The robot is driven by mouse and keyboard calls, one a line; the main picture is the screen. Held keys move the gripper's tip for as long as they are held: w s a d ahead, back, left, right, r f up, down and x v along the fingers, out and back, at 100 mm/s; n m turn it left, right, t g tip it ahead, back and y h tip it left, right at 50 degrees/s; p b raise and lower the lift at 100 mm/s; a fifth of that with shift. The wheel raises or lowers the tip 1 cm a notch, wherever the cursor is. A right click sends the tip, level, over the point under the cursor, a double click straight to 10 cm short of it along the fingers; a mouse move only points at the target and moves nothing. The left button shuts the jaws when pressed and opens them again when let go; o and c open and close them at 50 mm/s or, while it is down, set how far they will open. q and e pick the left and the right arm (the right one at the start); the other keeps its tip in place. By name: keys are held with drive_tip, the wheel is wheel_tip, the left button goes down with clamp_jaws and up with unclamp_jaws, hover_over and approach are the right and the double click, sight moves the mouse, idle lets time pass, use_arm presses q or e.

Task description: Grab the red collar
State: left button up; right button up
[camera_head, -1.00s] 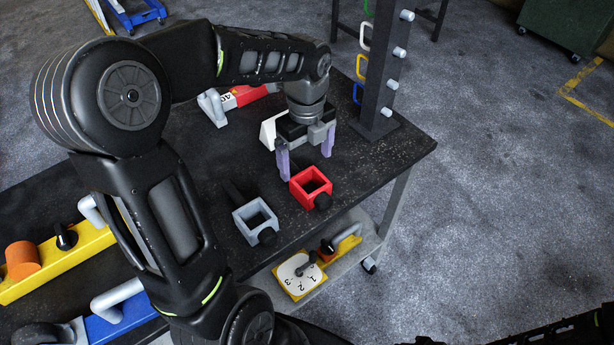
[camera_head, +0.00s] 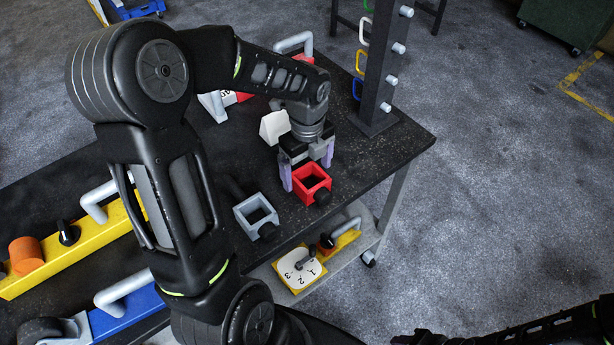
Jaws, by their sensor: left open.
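The red collar (camera_head: 312,187) is a square open frame with a black knob on its front right side. It sits on the black table near the front edge. My left gripper (camera_head: 307,172) is open and points down over the collar's far side. One purple-grey finger is at the collar's left side and the other is by its far right. I cannot tell whether the fingers touch it. My right gripper does not show; only a dark arm part is at the bottom right.
A grey collar (camera_head: 256,215) with a black knob stands to the left of the red one. A dark post (camera_head: 378,75) with pegs and coloured rings rises behind on the right. A white wedge (camera_head: 274,126) is behind my gripper. A lower shelf holds a yellow dial unit (camera_head: 300,269).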

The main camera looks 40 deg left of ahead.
use_arm(q)
wheel_tip(320, 180, down, 2)
drive_tip(key=shift+f, duration=0.1)
drive_tip(key=shift+c, duration=0.5)
clamp_jaws()
idle(0.9)
